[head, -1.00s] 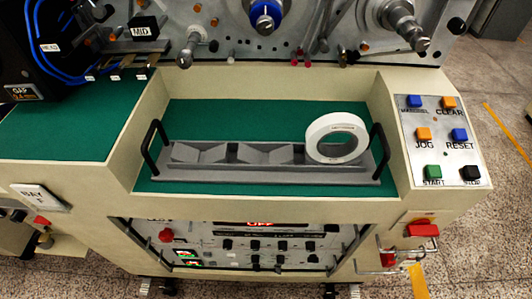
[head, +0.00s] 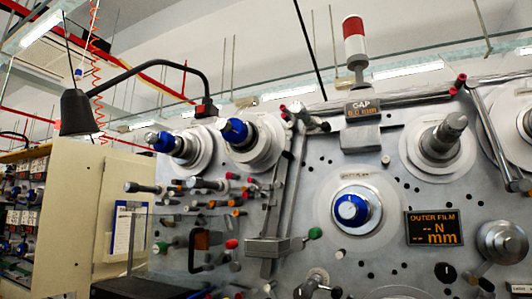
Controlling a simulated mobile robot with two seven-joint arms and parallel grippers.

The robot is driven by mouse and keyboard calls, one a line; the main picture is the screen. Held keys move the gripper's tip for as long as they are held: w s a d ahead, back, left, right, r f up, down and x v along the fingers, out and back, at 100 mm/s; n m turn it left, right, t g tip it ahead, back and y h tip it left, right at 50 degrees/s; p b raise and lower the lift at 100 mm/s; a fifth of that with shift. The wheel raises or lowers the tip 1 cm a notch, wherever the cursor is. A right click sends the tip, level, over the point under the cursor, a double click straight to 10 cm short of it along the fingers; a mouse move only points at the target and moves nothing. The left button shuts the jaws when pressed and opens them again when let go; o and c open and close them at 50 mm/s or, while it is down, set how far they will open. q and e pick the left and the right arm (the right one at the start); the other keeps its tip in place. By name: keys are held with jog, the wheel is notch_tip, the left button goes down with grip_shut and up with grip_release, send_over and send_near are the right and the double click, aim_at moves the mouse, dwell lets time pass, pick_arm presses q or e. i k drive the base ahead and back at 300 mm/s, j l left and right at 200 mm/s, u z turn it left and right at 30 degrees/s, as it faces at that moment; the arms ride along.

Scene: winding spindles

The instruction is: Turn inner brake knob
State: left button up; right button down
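A blue round knob (head: 351,209) with a white mark sits on a silver disc on the grey machine panel. A small label above it is too small to read, so I cannot tell if it is the inner brake knob. A small black knob (head: 449,271) is lower right, below the display reading OUTER FILM (head: 433,228). Two blue-tipped spindles (head: 236,131) and (head: 163,142) stick out at the upper left. Neither of my grippers is in view.
A bare metal spindle (head: 443,137) juts out at the upper right. Rollers and coloured-tipped pins (head: 212,185) crowd the left of the panel. A black lamp (head: 77,112) hangs at the far left. A red and white beacon (head: 355,40) stands on top.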

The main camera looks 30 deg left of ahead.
aim_at(223, 125)
jog(key=u, duration=0.4)
jog(key=j+u, duration=0.15)
jog(key=u, duration=0.25)
jog(key=j+u, duration=0.1)
jog(key=u, duration=0.3)
jog(key=j+z, duration=0.25)
jog(key=i+l, duration=0.05)
